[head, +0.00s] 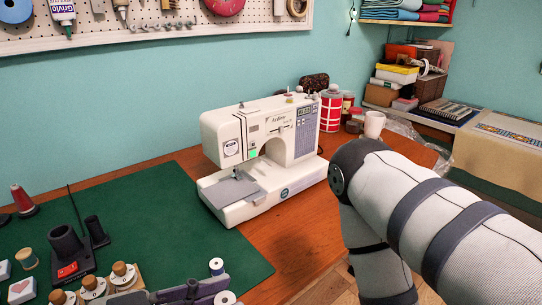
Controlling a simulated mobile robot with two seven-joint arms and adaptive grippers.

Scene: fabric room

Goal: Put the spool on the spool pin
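The white sewing machine (262,145) stands upright on the wooden table. Small posts and knobs stick up from its top near the right end (290,98); I cannot tell which of them is the spool pin. A small white-topped spool (216,266) stands at the bottom of the view, with another white spool end (225,298) below it, both at a grey-purple bar. A wooden-ended spool (27,259) stands on the green mat at the left. I cannot tell which spool the task means. My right arm fills the right side; its gripper is out of view. My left gripper is not visible.
The green mat (150,205) has clear room left of the machine. A black stand with a red switch (68,269), wooden-knobbed pieces (122,275) and a red cone (23,201) crowd the lower left. A red-and-white can (331,110) and white cup (374,124) stand behind the machine.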

